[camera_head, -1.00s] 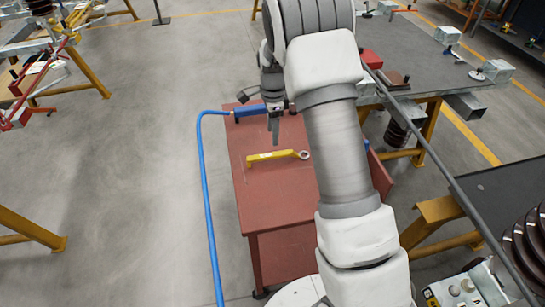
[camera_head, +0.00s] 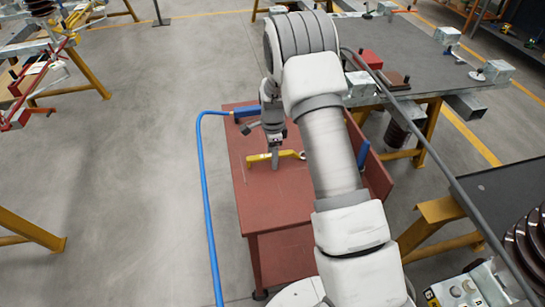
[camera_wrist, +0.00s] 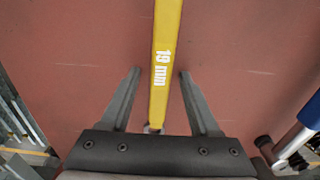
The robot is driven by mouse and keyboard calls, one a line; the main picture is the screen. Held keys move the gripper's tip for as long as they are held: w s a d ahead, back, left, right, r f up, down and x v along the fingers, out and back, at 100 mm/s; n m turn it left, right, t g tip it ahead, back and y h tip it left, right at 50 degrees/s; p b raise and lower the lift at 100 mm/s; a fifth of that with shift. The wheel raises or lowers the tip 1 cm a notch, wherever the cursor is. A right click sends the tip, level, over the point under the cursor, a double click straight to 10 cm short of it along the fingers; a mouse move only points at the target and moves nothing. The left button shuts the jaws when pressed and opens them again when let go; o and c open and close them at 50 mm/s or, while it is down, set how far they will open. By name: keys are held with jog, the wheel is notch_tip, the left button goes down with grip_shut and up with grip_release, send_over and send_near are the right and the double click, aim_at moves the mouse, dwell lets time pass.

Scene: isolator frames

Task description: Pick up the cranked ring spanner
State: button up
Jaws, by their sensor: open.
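The cranked ring spanner (camera_head: 290,153) is yellow and lies on the red table top of a small cart. In the head view my gripper (camera_head: 275,166) points down over the spanner's middle and hides part of it. In the wrist view the yellow shank (camera_wrist: 164,60), marked "19 mm", runs from the top edge down between my two open fingers (camera_wrist: 158,75). There is a gap on both sides of the shank, and neither finger visibly touches it. One end of the spanner is partly hidden behind the gripper body.
The red cart top (camera_head: 265,205) is mostly bare. A blue-handled tool (camera_head: 247,112) with a blue hose lies at its far edge; a blue part (camera_wrist: 310,110) shows at right in the wrist view. A grey workbench (camera_head: 420,60) with several items stands behind at right.

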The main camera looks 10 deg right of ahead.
jog(key=shift+c, duration=0.3)
grip_shut()
jog(key=shift+r, duration=0.1)
